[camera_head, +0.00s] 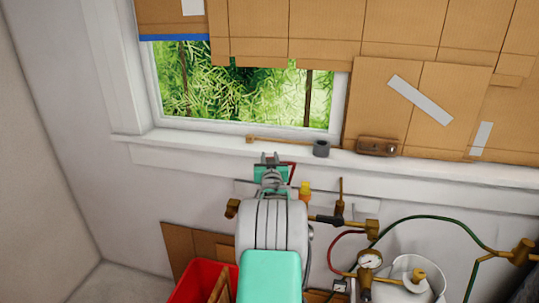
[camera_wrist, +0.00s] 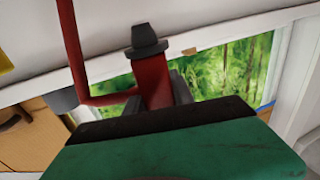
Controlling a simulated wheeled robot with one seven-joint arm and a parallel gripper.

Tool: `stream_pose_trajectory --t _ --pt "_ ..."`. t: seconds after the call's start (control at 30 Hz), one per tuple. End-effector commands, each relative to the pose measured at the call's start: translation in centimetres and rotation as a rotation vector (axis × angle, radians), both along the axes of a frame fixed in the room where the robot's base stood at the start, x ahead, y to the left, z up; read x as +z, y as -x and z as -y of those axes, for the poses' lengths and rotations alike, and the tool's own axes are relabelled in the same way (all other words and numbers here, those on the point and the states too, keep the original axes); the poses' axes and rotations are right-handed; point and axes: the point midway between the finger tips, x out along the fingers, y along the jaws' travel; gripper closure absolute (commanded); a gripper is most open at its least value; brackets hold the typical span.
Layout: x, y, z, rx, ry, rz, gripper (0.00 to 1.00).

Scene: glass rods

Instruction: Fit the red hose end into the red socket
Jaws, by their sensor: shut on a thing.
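My gripper (camera_head: 270,159) is in front of the wall just below the window sill. Its dark fingers are shut on the red hose end (camera_wrist: 154,82), a red cylinder with a dark stepped tip pointing away from the palm. The red hose (camera_wrist: 72,42) leaves its side and bends upward in the wrist view; a thin red piece of it (camera_head: 291,172) shows beside the gripper in the head view. The hose end itself is mostly hidden by the gripper in the head view. I cannot make out a red socket in either view.
A grey cylinder (camera_head: 321,149) and a brown block (camera_head: 377,147) sit on the sill (camera_head: 430,167). Brass fittings (camera_head: 325,219), a gauge (camera_head: 370,259) and a green hose (camera_head: 432,218) crowd the lower right. A red bin (camera_head: 187,284) stands lower left.

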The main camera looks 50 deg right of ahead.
Motion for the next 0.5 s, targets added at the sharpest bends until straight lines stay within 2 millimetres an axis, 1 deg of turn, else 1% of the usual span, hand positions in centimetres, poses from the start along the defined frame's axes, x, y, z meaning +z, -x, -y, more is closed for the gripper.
stream_pose_trajectory --t 0.03,0.23,0.33,0.5 --pt "-0.8 0.0 0.0 0.0 0.0 0.0 1.0" --pt "-3.2 0.0 0.0 0.0 0.0 0.001 1.0" --pt "-3.7 0.0 0.0 0.0 0.002 0.003 1.0" --pt "-3.8 0.0 0.0 0.0 0.002 0.003 1.0"
